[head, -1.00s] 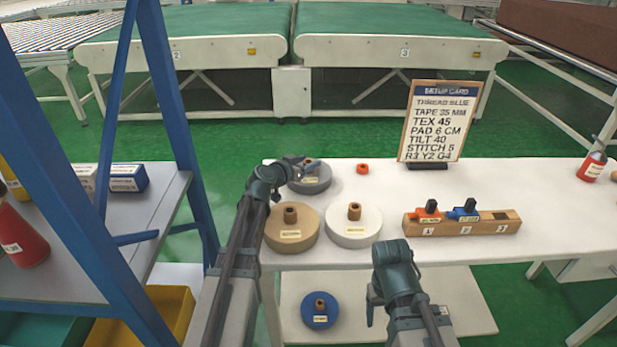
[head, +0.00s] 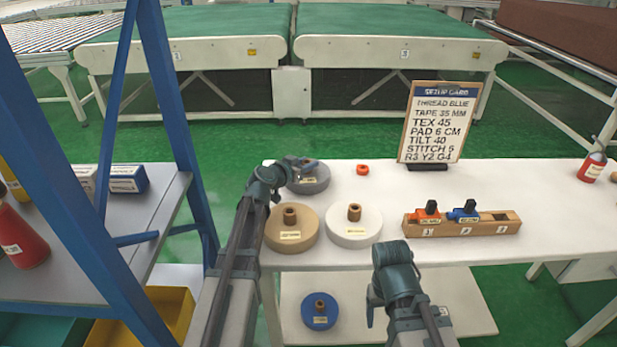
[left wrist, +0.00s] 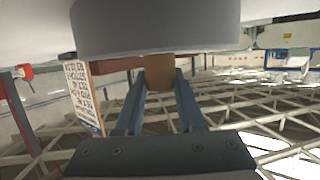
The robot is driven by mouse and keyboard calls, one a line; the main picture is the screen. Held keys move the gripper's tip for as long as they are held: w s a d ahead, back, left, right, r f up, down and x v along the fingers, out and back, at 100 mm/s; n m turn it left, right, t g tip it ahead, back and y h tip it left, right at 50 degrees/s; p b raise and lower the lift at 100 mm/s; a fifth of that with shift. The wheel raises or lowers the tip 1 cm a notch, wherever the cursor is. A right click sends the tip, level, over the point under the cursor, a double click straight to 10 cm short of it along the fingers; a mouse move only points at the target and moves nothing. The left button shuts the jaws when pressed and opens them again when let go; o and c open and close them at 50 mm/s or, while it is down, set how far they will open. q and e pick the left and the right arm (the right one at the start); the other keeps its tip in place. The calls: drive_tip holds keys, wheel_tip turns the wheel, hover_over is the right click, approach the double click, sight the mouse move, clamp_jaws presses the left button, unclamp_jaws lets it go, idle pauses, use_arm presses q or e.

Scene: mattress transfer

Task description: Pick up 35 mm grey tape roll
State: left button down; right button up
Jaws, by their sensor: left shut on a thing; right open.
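The grey tape roll (head: 312,184) lies flat at the back left of the white table, with a label on its side. My left gripper (head: 306,163) is over its top and shut on its brown core. In the left wrist view, which is upside down, the two fingers are on either side of the brown core (left wrist: 159,74), with the grey roll (left wrist: 150,27) above in the picture. I cannot tell whether the roll touches the table. My right gripper (head: 373,300) is open and empty, low in front of the table's front edge.
A tan roll (head: 291,237) and a white roll (head: 354,235) stand close in front of the grey one. A blue roll (head: 320,318) is on the lower shelf. A small orange item (head: 362,169), a wooden holder (head: 488,230) and the setup card (head: 437,120) are to the right.

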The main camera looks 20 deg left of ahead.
idle(0.8)
use_arm(q)
wheel_tip(320, 180, up, 10)
drive_tip(key=p, duration=1)
